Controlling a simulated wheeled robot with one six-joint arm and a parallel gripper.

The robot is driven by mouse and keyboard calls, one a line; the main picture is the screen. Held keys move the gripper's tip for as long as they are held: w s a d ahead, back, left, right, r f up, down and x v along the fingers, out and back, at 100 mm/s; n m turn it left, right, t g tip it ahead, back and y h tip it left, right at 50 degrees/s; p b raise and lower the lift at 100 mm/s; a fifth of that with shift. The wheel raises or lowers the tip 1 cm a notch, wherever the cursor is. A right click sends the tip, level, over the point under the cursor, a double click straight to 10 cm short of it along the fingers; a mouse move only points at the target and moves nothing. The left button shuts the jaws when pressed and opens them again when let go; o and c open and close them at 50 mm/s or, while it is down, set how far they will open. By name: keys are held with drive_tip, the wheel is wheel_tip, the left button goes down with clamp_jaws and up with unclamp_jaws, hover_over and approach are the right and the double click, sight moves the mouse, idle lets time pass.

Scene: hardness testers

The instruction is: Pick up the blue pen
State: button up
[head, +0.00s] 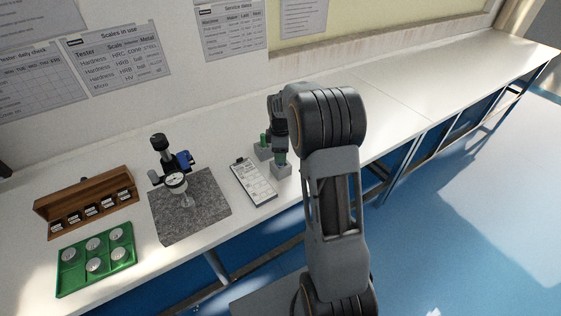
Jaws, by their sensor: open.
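I cannot make out the blue pen in this view. My gripper (280,148) points down at the far end of my arm, above the bench. It is small and dark, partly hidden by my arm, and its jaws are open. Just below it is a grey block (281,171) with a green upright piece (280,158). I cannot tell whether the gripper touches that piece. A second grey block (263,153) with a green piece stands just behind and to the left.
A clipboard (253,182) lies left of the blocks. A dial hardness tester (176,182) stands on a grey stone slab (212,205). A wooden rack (88,196) and a green tray (97,281) with several round discs are at the left. The white bench (400,95) is clear at the right.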

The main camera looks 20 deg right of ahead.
drive_tip(key=shift+f, duration=1.9)
clamp_jaws()
drive_tip(key=shift+r, duration=0.1)
